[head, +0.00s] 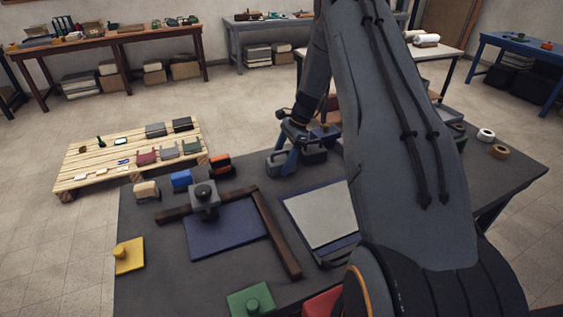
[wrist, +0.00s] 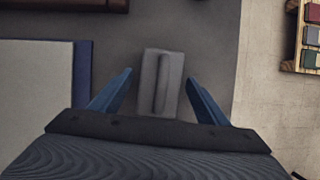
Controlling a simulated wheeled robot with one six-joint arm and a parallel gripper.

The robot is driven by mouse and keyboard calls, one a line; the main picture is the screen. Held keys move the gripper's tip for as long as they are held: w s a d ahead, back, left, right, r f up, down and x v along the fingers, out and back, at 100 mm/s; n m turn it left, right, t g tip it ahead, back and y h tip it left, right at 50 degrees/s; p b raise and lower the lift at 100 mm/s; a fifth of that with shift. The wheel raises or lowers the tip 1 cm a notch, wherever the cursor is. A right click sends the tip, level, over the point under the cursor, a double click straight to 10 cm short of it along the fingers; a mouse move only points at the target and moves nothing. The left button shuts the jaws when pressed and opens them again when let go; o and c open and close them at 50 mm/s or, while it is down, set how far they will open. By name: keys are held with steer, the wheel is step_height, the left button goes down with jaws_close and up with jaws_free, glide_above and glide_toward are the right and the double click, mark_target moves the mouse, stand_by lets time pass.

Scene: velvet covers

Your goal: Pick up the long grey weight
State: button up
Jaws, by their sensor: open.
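The long grey weight (wrist: 149,88) is a flat block with a raised bar handle along its length. In the wrist view it lies between the two blue fingers of my gripper (wrist: 158,82), with a gap on each side. In the head view the weight (head: 314,157) lies on the dark table near its far edge. My gripper (head: 297,160) is open and empty there, pointing down. One blue finger stands in front of the weight and hides part of it; the other finger is mostly hidden.
A grey knobbed weight (head: 204,204) stands by a blue cover (head: 228,232) and brown bars (head: 278,245). A pale panel (head: 322,214) lies nearer on the table. Yellow (head: 128,259) and green (head: 240,302) pieces lie at the front. A loaded pallet (head: 82,162) stands on the floor beyond.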

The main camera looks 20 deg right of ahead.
steer(key=shift+a+f, duration=0.2)
steer(key=shift+f, duration=0.3)
jaws_close()
steer(key=shift+w+r, duration=0.1)
steer(key=shift+r, duration=0.05)
steer(key=shift+r, duration=0.1)
